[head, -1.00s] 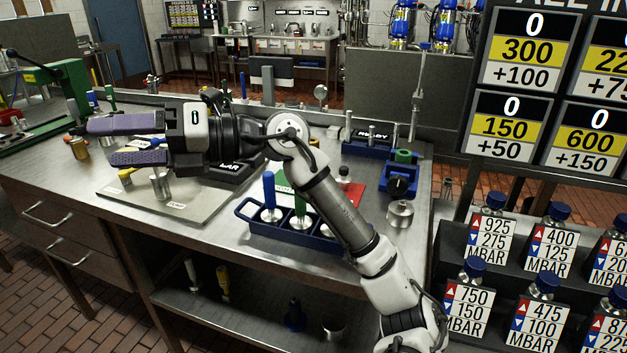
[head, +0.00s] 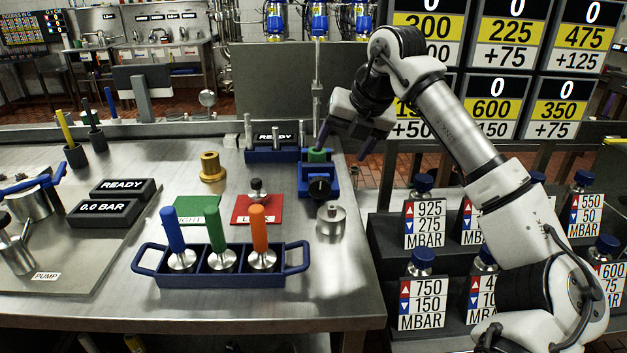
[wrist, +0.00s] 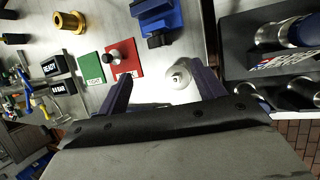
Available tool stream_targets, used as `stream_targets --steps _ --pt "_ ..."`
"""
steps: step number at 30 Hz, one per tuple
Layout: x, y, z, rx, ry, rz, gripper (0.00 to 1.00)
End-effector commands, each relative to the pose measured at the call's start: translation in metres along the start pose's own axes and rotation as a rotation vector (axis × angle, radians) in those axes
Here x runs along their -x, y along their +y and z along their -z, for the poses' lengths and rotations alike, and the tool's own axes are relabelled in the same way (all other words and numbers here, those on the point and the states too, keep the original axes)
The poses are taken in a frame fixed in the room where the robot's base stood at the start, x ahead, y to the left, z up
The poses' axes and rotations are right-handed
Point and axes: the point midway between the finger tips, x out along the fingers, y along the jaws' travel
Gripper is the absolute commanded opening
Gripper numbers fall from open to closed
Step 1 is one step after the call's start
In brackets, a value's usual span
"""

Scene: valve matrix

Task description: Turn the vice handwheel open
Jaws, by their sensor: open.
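The blue vice (head: 304,180) stands at the right end of the bench, with a green piece (head: 317,155) at its top. Its black handwheel (head: 319,188) is on the side facing me. In the wrist view the vice (wrist: 160,18) and handwheel (wrist: 159,40) lie at the top, beyond my open fingers (wrist: 163,78). No contact with the handwheel shows.
A metal cylinder (head: 331,219) stands just in front of the vice. A blue rack (head: 222,281) holds blue, green and orange handled tools. A red mat (head: 244,216) and green mat (head: 197,208) lie left. A shelf with pressure cards (head: 425,223) stands beyond the bench's right edge.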

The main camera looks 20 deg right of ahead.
Motion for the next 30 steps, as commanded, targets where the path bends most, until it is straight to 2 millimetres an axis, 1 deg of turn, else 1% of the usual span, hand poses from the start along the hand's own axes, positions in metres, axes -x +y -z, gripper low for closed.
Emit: stream_targets --steps 5,12,15,18,21,24,30 --pt "-0.029 0.001 0.000 0.001 0.004 -0.005 0.68" --pt "-0.081 0.003 0.001 0.002 0.004 -0.007 0.68" --pt "-0.100 0.003 0.001 0.003 0.004 -0.007 0.68" --pt "-0.114 0.003 0.000 0.003 0.002 -0.007 0.68" --pt "-0.124 0.003 0.001 0.003 0.002 -0.006 0.68" --pt "-0.130 0.003 0.001 0.003 0.001 -0.005 0.68" --pt "-0.132 0.003 0.001 0.003 0.000 -0.005 0.68"
